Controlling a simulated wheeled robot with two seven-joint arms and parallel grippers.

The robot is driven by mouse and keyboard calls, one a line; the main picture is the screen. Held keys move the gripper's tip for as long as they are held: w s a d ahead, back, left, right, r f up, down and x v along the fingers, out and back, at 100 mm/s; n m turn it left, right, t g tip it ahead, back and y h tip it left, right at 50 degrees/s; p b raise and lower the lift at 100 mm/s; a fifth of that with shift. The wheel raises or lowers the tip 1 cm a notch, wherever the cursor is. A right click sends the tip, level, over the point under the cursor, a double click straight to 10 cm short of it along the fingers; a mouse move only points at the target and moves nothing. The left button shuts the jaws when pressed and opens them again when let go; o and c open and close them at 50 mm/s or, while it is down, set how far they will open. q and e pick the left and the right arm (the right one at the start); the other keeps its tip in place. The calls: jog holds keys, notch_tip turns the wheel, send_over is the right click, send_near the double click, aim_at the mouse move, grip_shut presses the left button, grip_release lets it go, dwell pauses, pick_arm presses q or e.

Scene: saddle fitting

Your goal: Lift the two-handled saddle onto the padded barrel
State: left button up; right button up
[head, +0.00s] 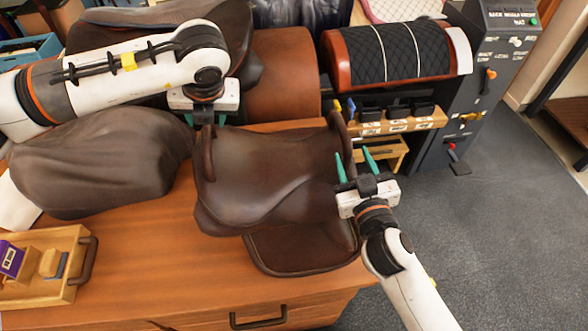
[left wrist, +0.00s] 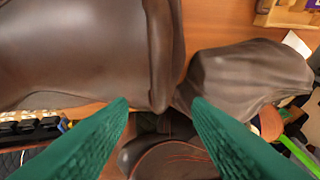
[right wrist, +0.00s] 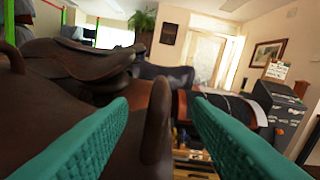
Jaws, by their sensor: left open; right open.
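The brown leather saddle (head: 265,165) lies on the wooden bench top, a handle at each side. My left gripper (head: 206,122) is open above the far end of the left handle (head: 208,152); in the left wrist view that handle (left wrist: 164,50) ends between the spread fingertips. My right gripper (head: 356,158) is open beside the right handle (head: 340,128). In the right wrist view this handle (right wrist: 157,122) stands upright between the teal fingers; whether it is inside them or just beyond, I cannot tell. The padded barrel (head: 392,55), quilted black with white straps, is at the back right.
A covered brown form (head: 100,160) lies left of the saddle. A wooden tray (head: 50,290) with small boxes is at the front left. Another saddle (head: 160,18) sits behind my left arm. A grey control cabinet (head: 485,80) adjoins the barrel. The floor (head: 500,230) at right is clear.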

aim_at(206, 129)
pick_arm(q)
jog(key=x, duration=0.8)
jog(key=shift+r, duration=0.1)
pick_arm(e)
jog(key=w, duration=0.5)
jog(key=w+a, duration=0.1)
jog(key=w, duration=0.1)
jog(key=shift+w+a, duration=0.1)
jog(key=shift+w, duration=0.3)
pick_arm(q)
grip_shut()
pick_arm(e)
grip_shut()
pick_arm(q)
jog(key=shift+w+a+r, duration=0.1)
jog(key=shift+w+r, duration=0.15)
jog(key=shift+r, duration=0.05)
pick_arm(e)
jog(key=shift+w+r, duration=0.1)
jog(key=shift+r, duration=0.1)
